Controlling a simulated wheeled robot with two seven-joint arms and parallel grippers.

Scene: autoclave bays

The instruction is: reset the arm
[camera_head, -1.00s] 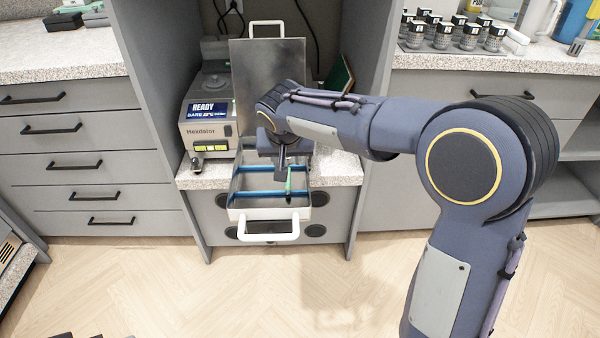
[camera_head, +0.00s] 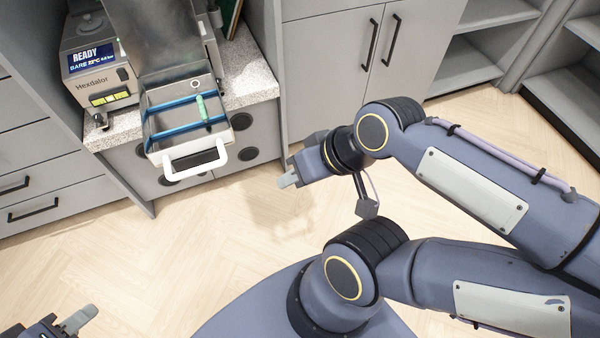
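My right gripper (camera_head: 289,180) hangs over the open floor, to the right of and apart from the autoclave's tray. Its pale fingertips show side-on, and I cannot tell how far apart they are; nothing shows held at them. My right arm is folded back, its elbow at the right. My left gripper (camera_head: 80,319) just shows at the bottom left corner, mostly cut off, so its opening is unclear. A green item (camera_head: 202,107) lies in the pulled-out metal tray (camera_head: 152,149), across its blue dividers.
The autoclave (camera_head: 100,85) shows READY on its display, with its metal lid (camera_head: 158,40) upright. The tray's white handle (camera_head: 195,160) juts out over the floor. Grey drawers (camera_head: 30,190) stand at left, cupboard doors (camera_head: 365,60) at upper right. The floor between is clear.

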